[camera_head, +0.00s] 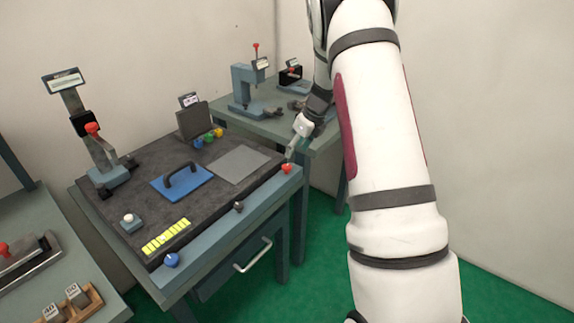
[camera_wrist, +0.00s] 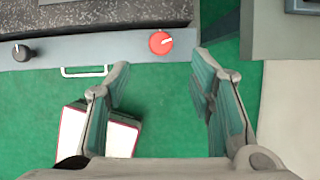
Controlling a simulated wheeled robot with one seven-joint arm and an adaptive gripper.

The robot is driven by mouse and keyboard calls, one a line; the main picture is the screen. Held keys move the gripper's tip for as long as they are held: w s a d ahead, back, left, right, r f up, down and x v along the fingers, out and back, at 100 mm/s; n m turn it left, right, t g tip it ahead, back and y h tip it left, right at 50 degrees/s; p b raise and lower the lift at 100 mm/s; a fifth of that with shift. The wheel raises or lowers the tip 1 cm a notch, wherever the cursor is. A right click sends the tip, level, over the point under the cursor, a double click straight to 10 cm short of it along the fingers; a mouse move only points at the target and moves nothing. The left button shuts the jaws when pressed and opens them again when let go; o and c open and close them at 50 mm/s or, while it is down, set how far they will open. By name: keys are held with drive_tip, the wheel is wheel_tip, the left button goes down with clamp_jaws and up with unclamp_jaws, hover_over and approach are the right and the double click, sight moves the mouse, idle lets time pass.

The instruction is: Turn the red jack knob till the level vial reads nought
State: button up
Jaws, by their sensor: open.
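The red jack knob (camera_head: 286,168) sits on the blue-grey front rail of the dark table, near its right corner. In the wrist view the red knob (camera_wrist: 161,42) is a round disc with a white pointer mark aimed right and slightly up. My gripper (camera_wrist: 160,85) is open, its two fingers spread on either side of and short of the knob, touching nothing. In the head view my gripper (camera_head: 291,150) is close to the knob.
A black knob (camera_head: 238,206) and a blue knob (camera_head: 172,260) sit on the same rail. A blue plate with a handle (camera_head: 181,183) lies on the dark slab. A drawer handle (camera_head: 253,255) juts out below. Another bench (camera_head: 330,137) stands behind to the right.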

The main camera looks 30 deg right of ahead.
sight(287, 166)
drive_tip(key=x, duration=0.9)
drive_tip(key=shift+w+f, duration=0.1)
drive_tip(key=shift+f, duration=0.05)
drive_tip(key=c, duration=1.2)
